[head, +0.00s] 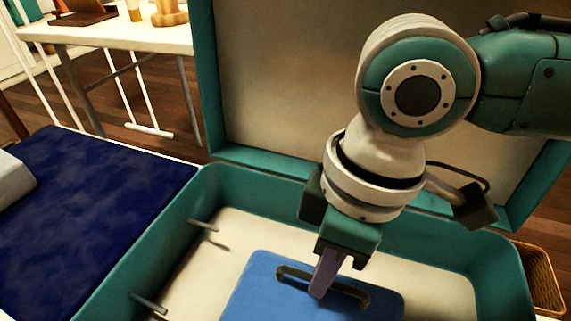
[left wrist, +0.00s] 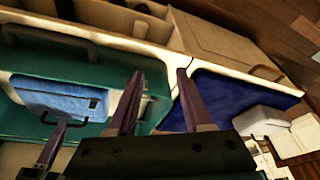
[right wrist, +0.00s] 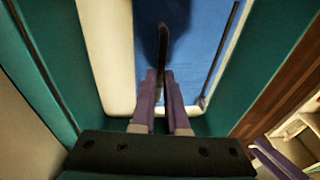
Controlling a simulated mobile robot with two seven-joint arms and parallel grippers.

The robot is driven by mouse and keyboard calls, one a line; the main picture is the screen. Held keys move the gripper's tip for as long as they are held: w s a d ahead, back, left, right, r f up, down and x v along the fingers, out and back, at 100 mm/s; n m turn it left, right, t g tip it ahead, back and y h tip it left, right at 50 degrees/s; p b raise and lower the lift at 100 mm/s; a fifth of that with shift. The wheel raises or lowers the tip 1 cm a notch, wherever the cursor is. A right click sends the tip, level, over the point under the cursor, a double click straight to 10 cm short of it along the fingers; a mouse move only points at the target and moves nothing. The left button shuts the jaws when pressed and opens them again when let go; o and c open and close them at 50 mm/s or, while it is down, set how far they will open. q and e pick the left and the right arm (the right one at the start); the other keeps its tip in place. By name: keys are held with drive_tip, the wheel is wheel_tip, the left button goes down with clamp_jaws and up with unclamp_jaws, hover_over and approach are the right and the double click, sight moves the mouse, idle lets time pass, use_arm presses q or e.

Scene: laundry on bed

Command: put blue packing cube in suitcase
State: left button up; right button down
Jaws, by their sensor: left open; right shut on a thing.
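The blue packing cube (head: 252,297) is within the outline of the open teal suitcase (head: 132,252), over its cream inside; I cannot tell whether it touches the floor of it. It also shows in the left wrist view (left wrist: 55,96) and the right wrist view (right wrist: 208,35). My right gripper (head: 318,292) is shut on the cube's dark handle (right wrist: 163,45), and its fingers show in the right wrist view (right wrist: 160,78). My left gripper (left wrist: 160,75) is open and empty, and out of the head view. The cube's near end is cut off in the head view.
The suitcase lid (head: 285,80) stands raised behind. A dark blue cloth (head: 80,205) lies on the bed to the left. A wicker basket (head: 541,280) is at the right, and a white table (head: 115,38) with items stands at the back left.

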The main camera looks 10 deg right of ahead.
drive_tip(key=c, duration=0.9)
unclamp_jaws()
wheel_tip(320, 180, up, 12)
drive_tip(key=d+p, duration=0.2)
drive_tip(key=p, duration=0.4)
drive_tip(key=s+a+f+m+t+y, duration=0.1)
drive_tip(key=s+a+m+t+y, duration=0.2)
drive_tip(key=a, duration=0.4)
drive_tip(key=s+d+f+m+h, duration=0.1)
drive_tip(key=s+d+m, duration=0.1)
drive_tip(key=d, duration=0.2)
drive_tip(key=s+d+f+m+h, duration=0.1)
drive_tip(key=s+d+m+h, duration=0.1)
drive_tip(key=d, duration=0.3)
drive_tip(key=s+d+f+m+h, duration=0.1)
drive_tip(key=s+d+m, duration=0.1)
drive_tip(key=s+d, duration=0.2)
drive_tip(key=shift+s+d+t, duration=0.1)
drive_tip(key=shift+d+t, duration=0.2)
drive_tip(key=shift+d, duration=0.4)
drive_tip(key=shift+r, duration=0.1)
